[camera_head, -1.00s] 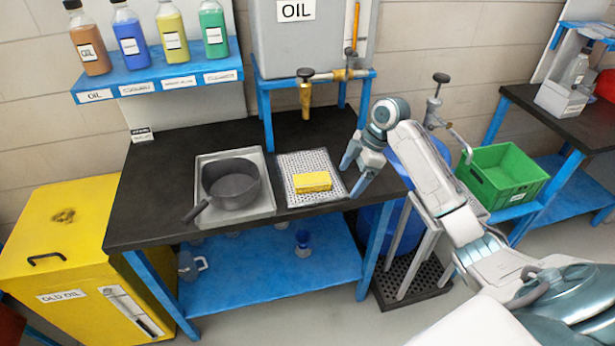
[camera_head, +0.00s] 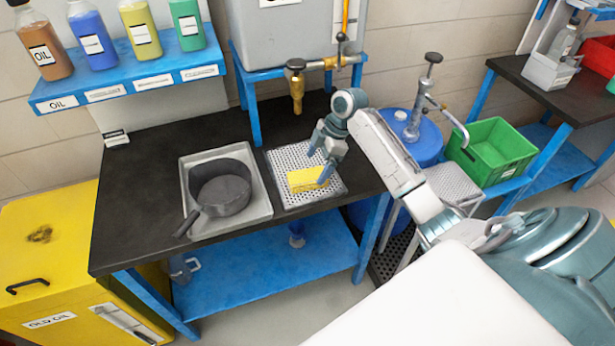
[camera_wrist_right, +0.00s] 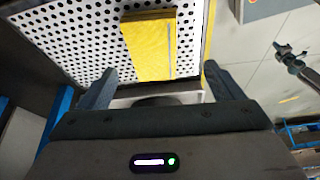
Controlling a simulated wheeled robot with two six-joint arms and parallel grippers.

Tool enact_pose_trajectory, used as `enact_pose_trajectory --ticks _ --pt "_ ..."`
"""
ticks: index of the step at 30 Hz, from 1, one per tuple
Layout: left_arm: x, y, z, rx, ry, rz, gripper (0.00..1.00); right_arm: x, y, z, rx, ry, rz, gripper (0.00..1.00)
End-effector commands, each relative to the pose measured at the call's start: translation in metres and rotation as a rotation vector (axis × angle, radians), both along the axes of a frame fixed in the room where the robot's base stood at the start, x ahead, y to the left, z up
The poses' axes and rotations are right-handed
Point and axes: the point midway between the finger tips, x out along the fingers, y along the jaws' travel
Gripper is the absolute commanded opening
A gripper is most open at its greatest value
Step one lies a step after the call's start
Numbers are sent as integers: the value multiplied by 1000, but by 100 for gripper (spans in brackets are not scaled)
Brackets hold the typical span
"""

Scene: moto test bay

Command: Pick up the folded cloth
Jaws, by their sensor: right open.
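The folded cloth (camera_head: 307,179) is yellow and lies on the perforated metal tray (camera_head: 275,158) on the black workbench. In the right wrist view the cloth (camera_wrist_right: 148,45) shows beyond the fingers, towards the top middle. My right gripper (camera_head: 318,166) is open above the tray, close to the cloth's right part, with a finger partly in front of it. In the right wrist view its two fingers (camera_wrist_right: 163,88) are spread wide with nothing held between them. Whether they touch the cloth cannot be told. My left gripper is not in view.
A dark pan (camera_head: 221,190) stands in a metal tray left of the cloth, its handle over the edge. A brass tap (camera_head: 296,90) from the oil tank hangs behind the cloth. A green crate (camera_head: 491,153) stands at right. The bench's left part is clear.

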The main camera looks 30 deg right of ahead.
Motion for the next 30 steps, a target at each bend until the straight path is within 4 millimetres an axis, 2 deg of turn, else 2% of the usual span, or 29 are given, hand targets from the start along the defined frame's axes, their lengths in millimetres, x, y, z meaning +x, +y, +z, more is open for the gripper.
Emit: enact_pose_trajectory --ticks 5,8,12,20,21,23,28,30 --pt "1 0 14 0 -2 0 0 3 7 -12 3 3 -1 87" --pt "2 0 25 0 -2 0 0 7 12 -26 2 4 -1 87" --pt "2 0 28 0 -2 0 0 9 17 -44 2 2 -1 87" --pt "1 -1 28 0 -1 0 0 10 19 -50 -1 0 0 87" --pt "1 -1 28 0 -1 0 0 10 19 -50 -1 0 0 85" --pt "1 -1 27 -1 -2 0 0 10 18 -50 -1 0 0 74" --pt "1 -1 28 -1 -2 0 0 10 18 -50 -1 0 0 40" --pt "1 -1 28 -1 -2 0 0 10 18 -50 -1 -1 0 39"
